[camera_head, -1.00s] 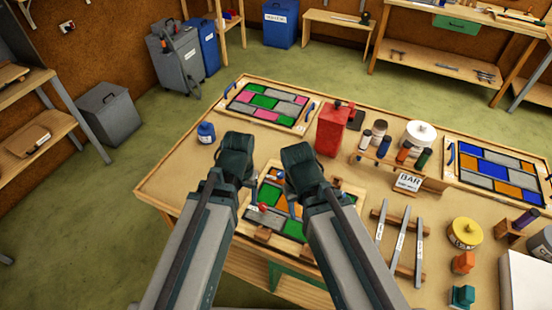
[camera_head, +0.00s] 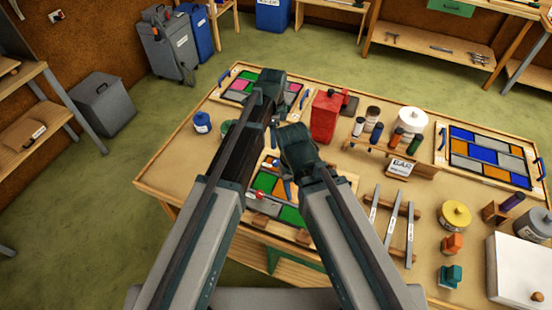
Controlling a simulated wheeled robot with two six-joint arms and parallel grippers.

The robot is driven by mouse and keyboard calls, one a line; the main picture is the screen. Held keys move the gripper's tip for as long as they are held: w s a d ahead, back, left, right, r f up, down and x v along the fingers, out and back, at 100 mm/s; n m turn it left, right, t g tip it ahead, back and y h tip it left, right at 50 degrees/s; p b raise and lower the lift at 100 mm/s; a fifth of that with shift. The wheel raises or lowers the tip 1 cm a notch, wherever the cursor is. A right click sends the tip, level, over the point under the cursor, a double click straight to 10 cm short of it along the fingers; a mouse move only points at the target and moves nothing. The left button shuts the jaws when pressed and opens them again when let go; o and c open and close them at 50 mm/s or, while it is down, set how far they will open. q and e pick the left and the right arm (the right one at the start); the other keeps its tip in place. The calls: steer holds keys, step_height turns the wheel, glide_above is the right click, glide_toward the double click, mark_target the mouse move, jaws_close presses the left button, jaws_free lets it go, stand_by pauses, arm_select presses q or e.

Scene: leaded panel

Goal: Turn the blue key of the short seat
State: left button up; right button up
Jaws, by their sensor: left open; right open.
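The leaded panel (camera_head: 291,214) with orange, green and grey panes lies in the middle of the bench, partly hidden by my arms. A small red-topped piece (camera_head: 260,194) shows at its left part. I cannot make out the short seat or its blue key for certain. My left gripper (camera_head: 274,122) is open, reaching beyond the panel beside the pink and green panel (camera_head: 238,87) at the back left. My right gripper (camera_head: 287,182) is open above the middle panel. The fingertips of both are largely hidden, and I see nothing held.
A red can (camera_head: 326,116) stands behind my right gripper. A blue jar (camera_head: 201,122) is at the left. A rack of bottles (camera_head: 384,149), a rack of bars (camera_head: 391,222), a yellow tin (camera_head: 455,214) and a blue and orange panel (camera_head: 487,156) fill the right side.

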mark_target(276, 161)
arm_select(q)
steer(key=shift+w+d+m, duration=0.25)
steer(key=shift+d+m, duration=0.15)
steer(key=shift+m, duration=0.1)
steer(key=shift+f, duration=0.1)
arm_select(e)
steer(key=shift+f, duration=0.1)
arm_select(q)
step_height(276, 161, down, 14)
steer(key=b, duration=1.4)
arm_select(e)
step_height(276, 161, down, 14)
steer(key=shift+r, duration=0.15)
arm_select(q)
steer(key=shift+r, duration=0.25)
jaws_close()
